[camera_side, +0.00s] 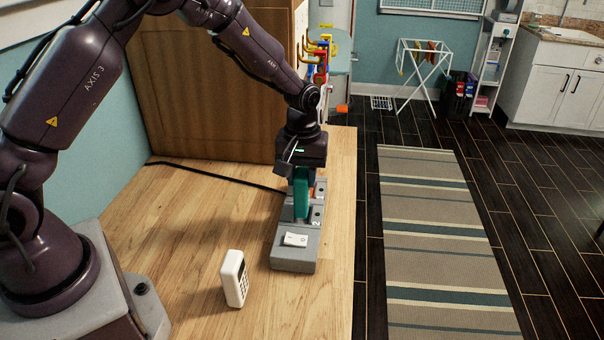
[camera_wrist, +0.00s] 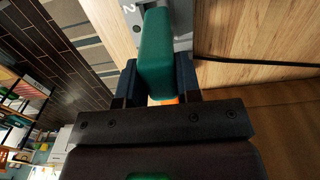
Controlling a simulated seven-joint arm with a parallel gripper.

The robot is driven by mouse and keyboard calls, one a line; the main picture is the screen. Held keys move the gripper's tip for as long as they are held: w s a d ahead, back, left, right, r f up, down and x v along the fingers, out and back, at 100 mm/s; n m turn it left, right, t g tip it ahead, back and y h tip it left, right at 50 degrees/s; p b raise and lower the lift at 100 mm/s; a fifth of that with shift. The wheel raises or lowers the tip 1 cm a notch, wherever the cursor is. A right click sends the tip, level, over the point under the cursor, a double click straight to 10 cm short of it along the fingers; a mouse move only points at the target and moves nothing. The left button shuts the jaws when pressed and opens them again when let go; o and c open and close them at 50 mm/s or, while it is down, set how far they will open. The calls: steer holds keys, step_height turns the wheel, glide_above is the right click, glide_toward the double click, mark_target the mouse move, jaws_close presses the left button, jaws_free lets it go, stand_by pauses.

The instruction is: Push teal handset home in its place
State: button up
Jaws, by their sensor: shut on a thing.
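The teal handset (camera_side: 301,198) stands upright over the grey dock (camera_side: 289,255) on the wooden table, under my gripper (camera_side: 301,176). Its lower end meets the dock's top; I cannot tell how deep it sits. In the wrist view the teal handset (camera_wrist: 156,42) is between the two dark fingers of my gripper (camera_wrist: 155,82), which are shut on it. The grey dock (camera_wrist: 183,18) shows behind it, with a "2" marked on it. A bit of orange (camera_wrist: 163,101) shows beside the handset near the palm.
A white handheld device (camera_side: 234,278) with a dark screen stands on the table left of the dock. A white rocker switch (camera_side: 296,240) is on the dock's near end. A black cable (camera_side: 215,174) runs to the dock from the left. A wooden cabinet (camera_side: 215,90) stands behind.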

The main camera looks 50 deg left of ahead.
steer(key=shift+f, duration=0.25)
steer(key=shift+f, duration=0.25)
steer(key=shift+f, duration=0.9)
stand_by(2.9)
stand_by(0.3)
steer(key=o, duration=0.9)
steer(key=shift+c, duration=0.2)
steer(key=c, duration=0.4)
